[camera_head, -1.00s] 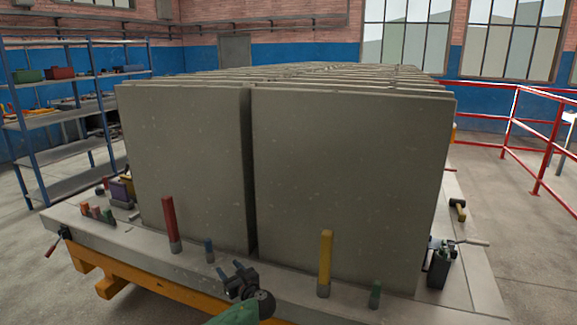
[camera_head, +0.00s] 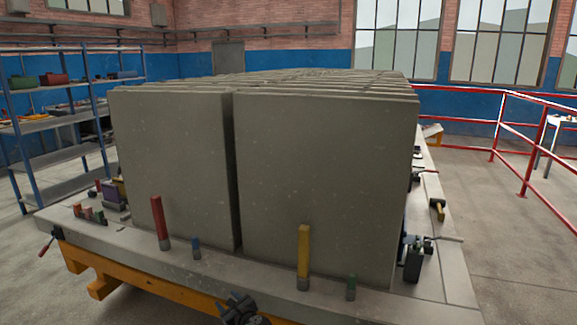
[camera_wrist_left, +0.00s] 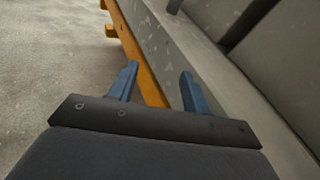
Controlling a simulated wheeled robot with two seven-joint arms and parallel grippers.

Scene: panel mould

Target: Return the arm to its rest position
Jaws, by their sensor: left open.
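My left gripper (camera_head: 240,308) shows at the bottom edge of the head view, in front of the near edge of the mould table (camera_head: 130,245). Most of my left arm is out of the frame. In the left wrist view the two blue-grey fingers (camera_wrist_left: 158,88) stand apart with nothing between them. Beyond them lie the orange beam (camera_wrist_left: 150,88) and the grey table edge (camera_wrist_left: 172,45). My right gripper is not in view.
Two rows of grey panels (camera_head: 325,185) stand upright on the table.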

